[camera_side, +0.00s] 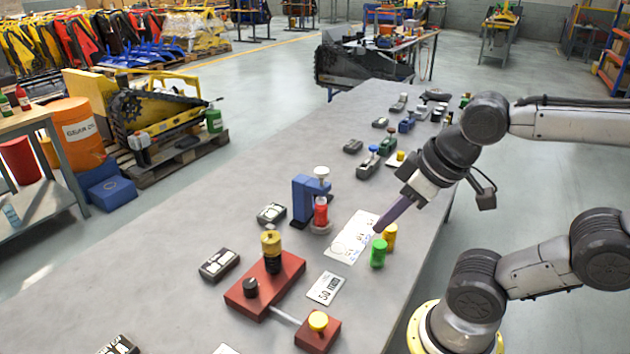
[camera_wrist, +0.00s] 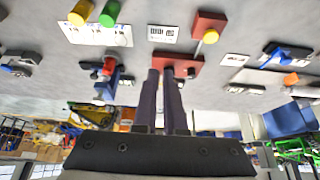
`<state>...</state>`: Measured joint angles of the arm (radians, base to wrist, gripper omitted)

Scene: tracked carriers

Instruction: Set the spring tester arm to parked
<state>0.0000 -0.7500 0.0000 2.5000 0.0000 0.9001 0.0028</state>
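No device carries a readable spring tester label, so I cannot tell for certain which it is. A red base (camera_side: 283,277) bears a yellow-and-black cylinder (camera_side: 271,248) and a black knob (camera_side: 250,287). A grey rod (camera_side: 286,316) joins it to a small red block (camera_side: 318,339) with a yellow knob (camera_side: 318,320). A blue C-shaped frame (camera_side: 302,202) with a white knob stands behind, over a red cylinder (camera_side: 321,213). My gripper (camera_side: 380,227) is above the table beside the green cylinder, apart from both devices. In the wrist view its fingers (camera_wrist: 161,72) show a narrow gap, holding nothing.
A green cylinder (camera_side: 378,253) and a yellow cylinder (camera_side: 390,235) stand by a printed sheet (camera_side: 348,245). A card marked 50 (camera_side: 325,288) lies near the red base. Dark boxes (camera_side: 219,264) lie along the left. Several small devices fill the far table (camera_side: 340,110).

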